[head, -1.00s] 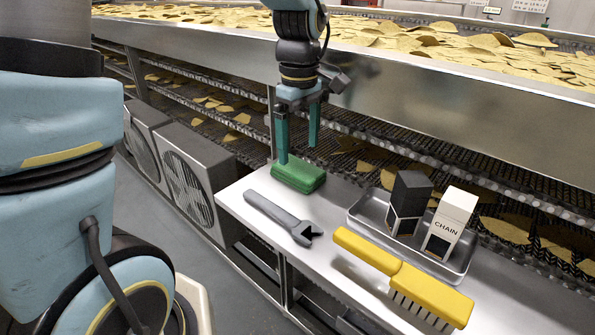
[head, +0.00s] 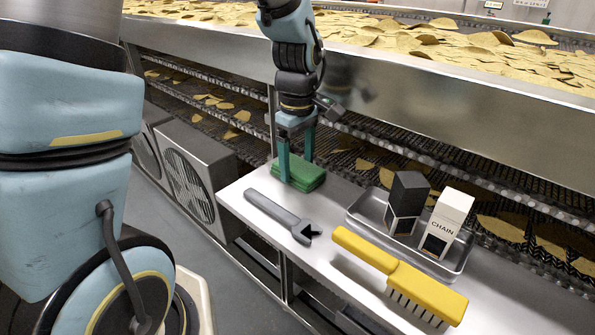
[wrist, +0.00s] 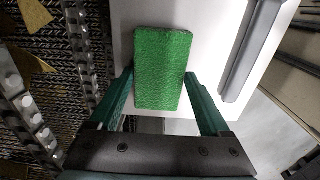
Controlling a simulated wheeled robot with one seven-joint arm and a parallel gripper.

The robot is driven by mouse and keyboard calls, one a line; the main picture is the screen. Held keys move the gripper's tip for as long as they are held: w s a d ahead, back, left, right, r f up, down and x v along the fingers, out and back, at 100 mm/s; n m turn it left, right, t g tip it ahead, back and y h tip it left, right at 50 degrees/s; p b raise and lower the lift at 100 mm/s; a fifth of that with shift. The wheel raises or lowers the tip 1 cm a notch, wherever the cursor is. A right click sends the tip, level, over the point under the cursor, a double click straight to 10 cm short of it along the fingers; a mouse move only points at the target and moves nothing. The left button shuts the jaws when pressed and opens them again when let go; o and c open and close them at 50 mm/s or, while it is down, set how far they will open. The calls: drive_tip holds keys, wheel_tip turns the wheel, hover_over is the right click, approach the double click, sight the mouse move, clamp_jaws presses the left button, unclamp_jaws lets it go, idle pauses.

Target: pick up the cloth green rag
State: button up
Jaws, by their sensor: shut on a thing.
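The green cloth rag (head: 306,174) is a folded rectangular block at the far left end of the metal shelf. My gripper (head: 296,181) points down at it, with its green fingers on either side of the rag. In the wrist view the rag (wrist: 161,68) lies lengthwise between the two fingers (wrist: 160,92), its textured top in plain sight. My gripper is shut on the rag, which still appears to be at the shelf's surface.
A grey wrench (head: 280,214) lies just in front of the rag; it also shows in the wrist view (wrist: 250,50). A yellow brush (head: 400,275) and a metal tray (head: 455,268) with a black box (head: 408,200) and a white box (head: 447,222) stand to the right. The conveyor rises behind.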

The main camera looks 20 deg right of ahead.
drive_tip(key=c, duration=0.5)
drive_tip(key=shift+r, duration=0.15)
